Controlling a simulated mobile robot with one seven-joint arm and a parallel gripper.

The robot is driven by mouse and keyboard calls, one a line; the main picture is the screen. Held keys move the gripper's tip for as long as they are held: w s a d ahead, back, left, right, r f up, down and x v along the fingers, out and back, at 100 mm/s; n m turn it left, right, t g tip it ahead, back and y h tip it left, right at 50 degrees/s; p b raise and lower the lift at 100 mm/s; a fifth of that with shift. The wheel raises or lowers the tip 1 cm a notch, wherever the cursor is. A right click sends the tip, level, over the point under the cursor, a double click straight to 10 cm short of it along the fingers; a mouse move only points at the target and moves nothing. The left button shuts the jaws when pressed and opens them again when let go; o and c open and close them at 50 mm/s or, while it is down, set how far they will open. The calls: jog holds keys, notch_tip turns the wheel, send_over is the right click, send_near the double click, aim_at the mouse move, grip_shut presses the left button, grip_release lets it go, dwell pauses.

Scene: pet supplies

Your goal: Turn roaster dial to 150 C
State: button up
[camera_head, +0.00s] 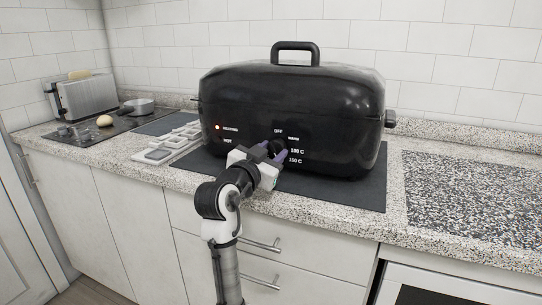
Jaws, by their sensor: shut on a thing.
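A large black roaster (315,92) with a domed lid and top handle stands on a dark mat (358,192) on the counter. Its front panel shows a lit red light and the labels HOT, OFF, WARM, 100 C and 150 C. The dial (276,145) sits on the front panel, left of the temperature labels. My gripper (273,151) is at the panel with its purple-tipped fingers around the dial, shut on it. The fingers and wrist hide much of the dial, so I cannot tell where its pointer stands.
A light grey tray (163,148) lies left of the roaster. A speckled board (478,195) lies right, with nothing on it.

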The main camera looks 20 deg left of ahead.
dwell(0.4)
jog(key=o, duration=1)
jog(key=s, duration=0.4)
jog(key=s+a+b, duration=0.1)
jog(key=s, duration=0.8)
jog(key=shift+s+a+f, duration=0.35)
